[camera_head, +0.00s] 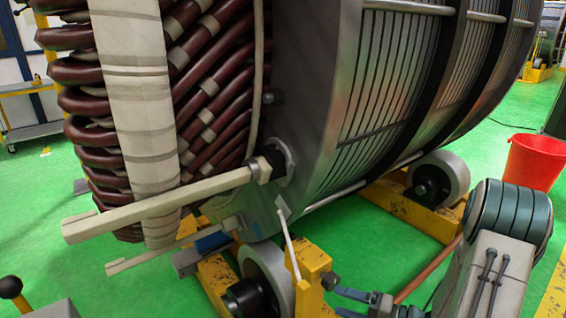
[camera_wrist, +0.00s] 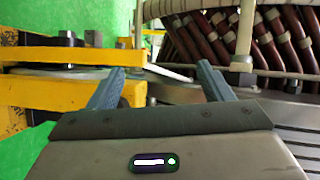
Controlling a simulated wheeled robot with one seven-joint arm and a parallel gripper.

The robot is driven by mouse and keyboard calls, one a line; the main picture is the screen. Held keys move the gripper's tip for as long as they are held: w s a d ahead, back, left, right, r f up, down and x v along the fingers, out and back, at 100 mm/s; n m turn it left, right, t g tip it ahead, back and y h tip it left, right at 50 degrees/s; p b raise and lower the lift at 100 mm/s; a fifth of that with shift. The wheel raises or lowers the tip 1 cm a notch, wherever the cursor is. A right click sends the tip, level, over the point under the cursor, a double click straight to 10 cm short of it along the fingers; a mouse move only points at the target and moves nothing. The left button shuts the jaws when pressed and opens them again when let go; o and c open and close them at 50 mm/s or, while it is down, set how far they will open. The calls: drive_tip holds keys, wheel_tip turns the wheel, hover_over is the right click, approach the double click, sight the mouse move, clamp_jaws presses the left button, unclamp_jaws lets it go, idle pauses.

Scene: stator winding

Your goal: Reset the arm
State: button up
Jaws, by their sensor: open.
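My gripper (camera_wrist: 157,80) is open and empty in the wrist view, its two blue-grey fingers spread wide apart. In the head view its fingers (camera_head: 338,301) show at the bottom edge, just right of a yellow roller block. They point left toward the stand and look apart from it. My arm enters at the lower right with a dark ribbed joint, and part of it is cut off by the frame. The large stator (camera_head: 305,125) fills the upper middle, with dark red coils (camera_head: 212,85) and a pale band at its left end; the coils also show in the wrist view (camera_wrist: 195,35).
Yellow stands (camera_head: 400,205) with grey rollers (camera_head: 440,178) bear the stator. A pale bar (camera_head: 150,208) juts left from the end ring. A red bucket (camera_head: 536,160) stands at the right. A cart (camera_head: 32,130) stands at the far left.

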drive_tip(key=s+a+r+n+g+h+p, duration=0.55)
drive_tip(key=s+r+g, duration=0.45)
drive_tip(key=r, duration=0.2)
drive_tip(key=s+d+r+t+h+p, duration=0.1)
drive_tip(key=d+r+t+h+p, duration=0.1)
drive_tip(key=r+h, duration=0.2)
drive_tip(key=s+d+r+m+t+h+p, duration=0.1)
drive_tip(key=s+d+r+t+h+p, duration=0.1)
drive_tip(key=r+h, duration=0.3)
wheel_tip(320, 180, up, 5)
drive_tip(key=shift+s+d+f+t, duration=0.1)
drive_tip(key=shift+s+d+t, duration=0.2)
drive_tip(key=shift+d+t, duration=0.1)
